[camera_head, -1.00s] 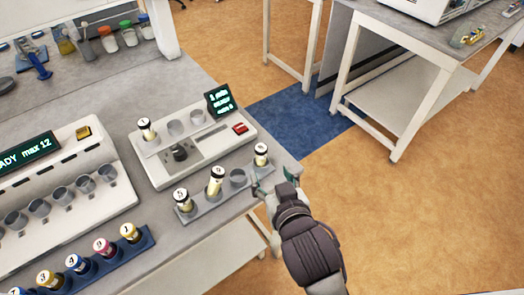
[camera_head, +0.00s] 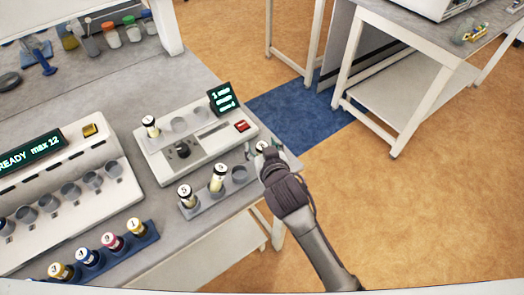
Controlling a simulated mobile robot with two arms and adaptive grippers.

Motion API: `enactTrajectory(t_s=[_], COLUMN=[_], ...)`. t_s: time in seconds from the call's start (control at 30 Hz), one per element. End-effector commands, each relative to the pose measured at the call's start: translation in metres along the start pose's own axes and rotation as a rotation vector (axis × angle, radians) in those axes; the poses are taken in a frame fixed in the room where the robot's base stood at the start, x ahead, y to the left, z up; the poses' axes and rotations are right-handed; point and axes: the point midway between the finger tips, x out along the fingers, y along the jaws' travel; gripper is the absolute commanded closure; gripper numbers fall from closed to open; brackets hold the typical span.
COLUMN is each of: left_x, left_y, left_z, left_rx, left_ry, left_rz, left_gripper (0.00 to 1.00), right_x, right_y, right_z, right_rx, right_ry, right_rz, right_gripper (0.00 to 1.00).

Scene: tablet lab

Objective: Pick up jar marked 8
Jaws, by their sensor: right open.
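A grey rack (camera_head: 203,207) at the table's right edge holds small cream jars with black-and-white caps. The jar at its right end (camera_head: 261,145) has a mark too small to read surely, possibly 8. My right gripper (camera_head: 263,149) is open at this jar, with one finger on each side of its cap. The gripper and wrist hide the jar's lower part; I cannot tell whether the fingers touch it. In the same rack are a jar marked 5 (camera_head: 185,191) and a jar with an unclear mark (camera_head: 219,175). My left gripper is out of view.
A white device (camera_head: 200,150) with a small screen stands behind the rack and holds another jar (camera_head: 150,126). A blue rack (camera_head: 125,254) of coloured jars and a long white machine (camera_head: 70,180) stand at left.

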Motion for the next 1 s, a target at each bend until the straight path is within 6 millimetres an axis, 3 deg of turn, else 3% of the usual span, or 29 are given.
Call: enactTrajectory(t_s=[0.2, 0.6, 1.0], left_x=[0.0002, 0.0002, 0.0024], left_y=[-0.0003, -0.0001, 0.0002], left_z=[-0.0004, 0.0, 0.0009], left_rx=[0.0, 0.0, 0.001], left_ry=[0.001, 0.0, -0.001], left_rz=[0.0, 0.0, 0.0], left_gripper=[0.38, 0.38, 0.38], right_x=[0.0007, 0.0004, -0.0027], right_y=[-0.0001, -0.0001, -0.0001], right_z=[0.0002, 0.0004, -0.0087], right_rx=[0.001, 0.001, 0.003], right_ry=[0.0, 0.0, 0.003], right_rz=[0.0, 0.0, 0.0], right_gripper=[0.36, 1.0, 1.0])
